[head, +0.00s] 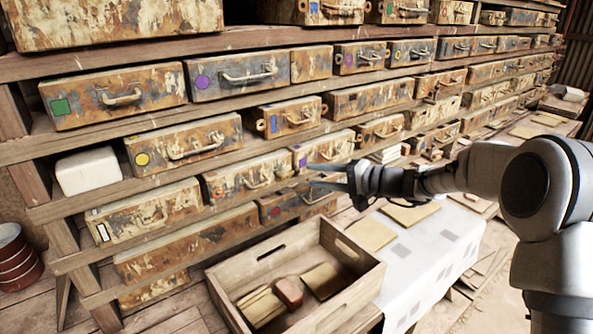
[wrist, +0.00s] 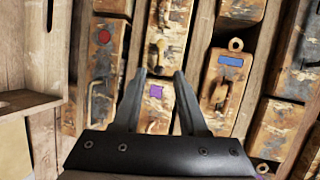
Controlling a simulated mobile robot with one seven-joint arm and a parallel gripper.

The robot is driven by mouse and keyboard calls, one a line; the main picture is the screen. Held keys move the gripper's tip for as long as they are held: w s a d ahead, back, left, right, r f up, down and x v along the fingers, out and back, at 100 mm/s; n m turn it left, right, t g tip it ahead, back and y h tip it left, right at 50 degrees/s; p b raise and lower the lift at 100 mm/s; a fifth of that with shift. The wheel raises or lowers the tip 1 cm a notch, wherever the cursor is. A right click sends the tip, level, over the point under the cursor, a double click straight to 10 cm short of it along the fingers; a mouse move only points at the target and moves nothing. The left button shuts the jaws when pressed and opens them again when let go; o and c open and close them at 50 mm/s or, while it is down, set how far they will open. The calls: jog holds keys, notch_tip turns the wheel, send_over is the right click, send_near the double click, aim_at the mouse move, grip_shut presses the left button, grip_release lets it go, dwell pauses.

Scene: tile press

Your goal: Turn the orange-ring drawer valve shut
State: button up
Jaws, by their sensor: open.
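A rusty drawer (head: 236,174) in the lower middle of the rack carries a small orange ring mark (head: 217,189) at its left end. A pale metal fitting (head: 262,180) sits on its front; I cannot tell whether it is a valve or a handle. In the wrist view, what looks like the same drawer (wrist: 172,22) is at the top centre; no orange ring shows there. My gripper (head: 311,176) is open and empty, to the right of that drawer. In the wrist view, my gripper (wrist: 160,73) has its fingers spread in front of the purple-square drawer (wrist: 158,106).
A red-dot drawer (head: 275,212) lies below, and a blue-mark drawer (head: 289,117) above. A wooden crate (head: 226,298) with several blocks stands in front, below the gripper. A pale cloth (head: 440,240) lies to its right. A rusty drum (head: 17,262) stands far left.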

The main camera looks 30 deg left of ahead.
aim_at(293, 173)
jog(key=p+x, duration=0.1)
jog(key=x, duration=0.5)
jog(key=shift+a, duration=0.2)
jog(key=shift+c, duration=0.2)
grip_shut()
